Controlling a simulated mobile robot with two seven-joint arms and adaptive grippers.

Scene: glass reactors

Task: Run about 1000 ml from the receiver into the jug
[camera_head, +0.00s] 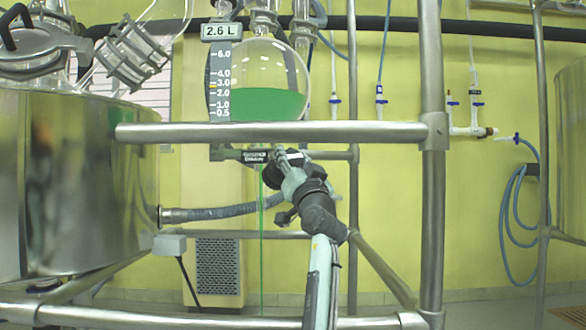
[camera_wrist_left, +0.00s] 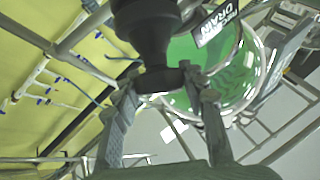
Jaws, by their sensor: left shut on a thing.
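The receiver (camera_head: 262,85) is a round glass flask with green liquid up to between the 2.0 and 3.0 marks. Its display (camera_head: 222,31) reads 2.6 L. A thin green stream (camera_head: 262,230) falls straight down from below the receiver. My left gripper (camera_head: 284,168) is just under the receiver, shut on the black drain valve handle (camera_wrist_left: 160,79), which sits between its two fingers in the left wrist view. A drain label (camera_wrist_left: 217,22) is beside it. The jug is not in view, and the stream's lower end runs out of the picture.
A steel rail (camera_head: 270,132) crosses in front of the receiver's base, with an upright post (camera_head: 432,200) to the right. A large steel vessel (camera_head: 70,190) stands at the left. A blue hose (camera_head: 510,220) hangs on the yellow wall at the right.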

